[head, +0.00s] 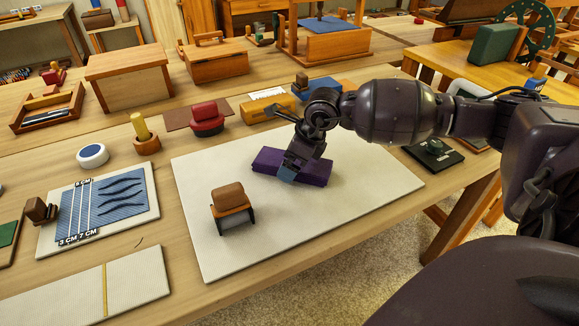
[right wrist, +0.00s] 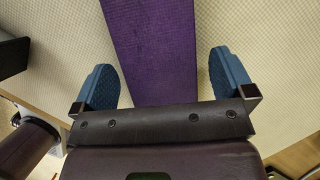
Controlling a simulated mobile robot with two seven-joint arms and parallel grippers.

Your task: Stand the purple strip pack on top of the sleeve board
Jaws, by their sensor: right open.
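The purple strip pack (head: 317,172) lies flat on a large cream mat (head: 330,210). It also shows as a purple band in the right wrist view (right wrist: 150,45). My right gripper (head: 287,172) is over the pack, pointing down. In the right wrist view its two blue fingers (right wrist: 162,65) stand open on either side of the pack, with gaps to it. A small stand with a brown padded top and dark legs (head: 232,197) is on the mat, left of the pack; it may be the sleeve board, but I cannot be sure. My left gripper is out of view.
Behind the mat are a red padded block (head: 207,118), an orange box (head: 267,104) and a yellow peg on a wooden base (head: 140,128). A blue ruled board (head: 107,202) lies at left. The mat's front is clear.

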